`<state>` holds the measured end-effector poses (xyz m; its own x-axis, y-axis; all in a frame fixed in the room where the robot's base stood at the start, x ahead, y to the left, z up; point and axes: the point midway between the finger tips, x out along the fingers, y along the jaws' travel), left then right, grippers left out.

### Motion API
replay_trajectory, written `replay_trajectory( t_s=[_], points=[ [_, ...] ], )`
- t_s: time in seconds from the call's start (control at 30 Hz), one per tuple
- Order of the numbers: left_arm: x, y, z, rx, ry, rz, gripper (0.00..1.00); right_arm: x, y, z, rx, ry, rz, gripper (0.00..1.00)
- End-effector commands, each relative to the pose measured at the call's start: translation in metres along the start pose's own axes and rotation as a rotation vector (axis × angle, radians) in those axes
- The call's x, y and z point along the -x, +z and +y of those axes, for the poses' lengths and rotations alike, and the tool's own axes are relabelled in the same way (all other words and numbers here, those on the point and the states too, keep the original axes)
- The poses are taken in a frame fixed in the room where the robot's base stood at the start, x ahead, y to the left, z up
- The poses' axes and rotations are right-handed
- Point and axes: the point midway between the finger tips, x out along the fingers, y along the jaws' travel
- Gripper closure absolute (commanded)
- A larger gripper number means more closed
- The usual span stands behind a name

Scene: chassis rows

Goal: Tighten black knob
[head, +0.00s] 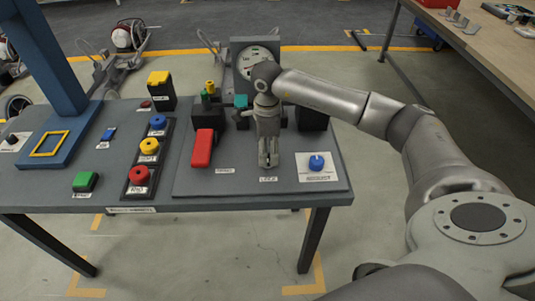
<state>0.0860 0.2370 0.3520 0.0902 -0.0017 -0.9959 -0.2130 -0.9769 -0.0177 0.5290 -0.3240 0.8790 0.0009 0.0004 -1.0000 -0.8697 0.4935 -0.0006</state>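A small black knob (12,139) sits on a white plate at the far left end of the grey table, partly cut by the picture's left edge. My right arm comes in from the right, and its gripper (268,160) points down over the right panel of the table, far from this knob. Its fingers look close together, but I cannot tell whether they are open or shut. What stands behind the gripper is partly hidden. My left gripper is not in view.
Near my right gripper are a red lever (203,148) and a blue knob (316,162) on a white plate. A gauge (257,58) stands behind. Left are a button box (150,150), a green button (86,181) and a blue post (55,60). A workbench (480,45) is at upper right.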

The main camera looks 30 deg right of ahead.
Motion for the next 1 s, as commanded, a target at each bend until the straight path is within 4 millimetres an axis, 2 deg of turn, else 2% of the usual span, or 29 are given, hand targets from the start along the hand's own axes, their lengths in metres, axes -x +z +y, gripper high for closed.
replay_trajectory(
  t_s=[0.03,0.2,0.4,0.6,1.0],
  points=[
    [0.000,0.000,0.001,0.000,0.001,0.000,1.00,0.013,0.001,-0.001,0.001,-0.005,-0.003,0.41],
    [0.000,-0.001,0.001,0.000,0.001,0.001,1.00,0.050,0.000,-0.001,0.001,-0.006,-0.002,0.41],
    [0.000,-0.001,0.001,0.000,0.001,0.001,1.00,0.082,0.000,-0.001,0.000,-0.004,-0.002,0.41],
    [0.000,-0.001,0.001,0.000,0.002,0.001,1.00,0.092,0.000,0.000,0.000,-0.001,0.000,0.41],
    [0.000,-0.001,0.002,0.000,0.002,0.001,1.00,0.092,0.000,0.000,0.000,-0.001,0.000,0.41]
  ],
)
